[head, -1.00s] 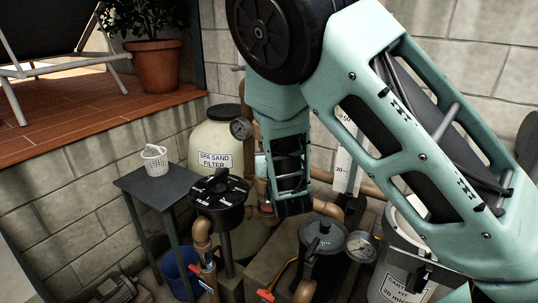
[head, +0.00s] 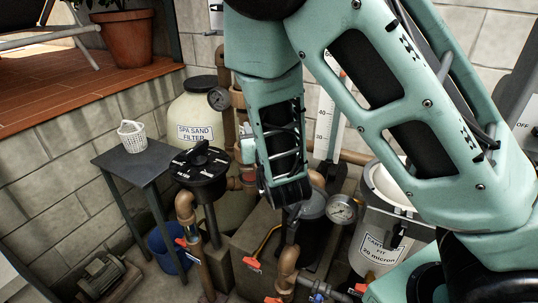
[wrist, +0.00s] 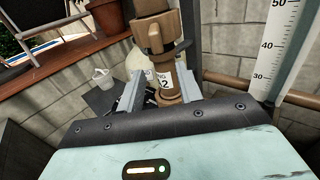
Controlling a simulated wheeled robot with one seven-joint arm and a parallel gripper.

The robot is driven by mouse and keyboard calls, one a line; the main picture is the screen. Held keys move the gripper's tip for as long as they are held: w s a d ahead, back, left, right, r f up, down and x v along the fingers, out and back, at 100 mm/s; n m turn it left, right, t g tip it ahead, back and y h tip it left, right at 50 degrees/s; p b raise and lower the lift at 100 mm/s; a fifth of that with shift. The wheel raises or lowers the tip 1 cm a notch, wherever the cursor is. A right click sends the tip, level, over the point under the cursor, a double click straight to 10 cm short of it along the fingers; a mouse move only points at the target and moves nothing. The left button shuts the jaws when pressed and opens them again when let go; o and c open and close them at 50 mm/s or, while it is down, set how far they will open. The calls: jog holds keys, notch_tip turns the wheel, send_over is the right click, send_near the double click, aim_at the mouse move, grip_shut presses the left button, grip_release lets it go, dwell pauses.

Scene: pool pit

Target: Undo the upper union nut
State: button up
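In the wrist view my gripper (wrist: 159,74) is open, with its two grey fingers apart and nothing held between them. A brown pipe with a partly hidden label ending in 2 shows beyond and between the fingers. A brown ribbed fitting, which looks like the union nut (wrist: 158,32), sits on that pipe above the fingertips; I cannot tell whether it is the upper one. In the head view a brown pipe fitting (head: 238,98) stands beside the pressure gauge, left of my arm. My fingers are mostly hidden there behind my arm.
The sand filter tank (head: 195,112) stands behind the black valve head (head: 199,170). A dark side table (head: 135,163) holds a white basket (head: 132,135). A pump lid (head: 312,205), gauge (head: 342,209) and cartridge filter (head: 378,250) crowd the right. A scale board (wrist: 277,50) stands right of the pipe.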

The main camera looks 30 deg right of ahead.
jog(key=s+a+p, duration=0.2)
jog(key=s+p, duration=0.8)
jog(key=p, duration=0.3)
jog(key=shift+s, duration=0.1)
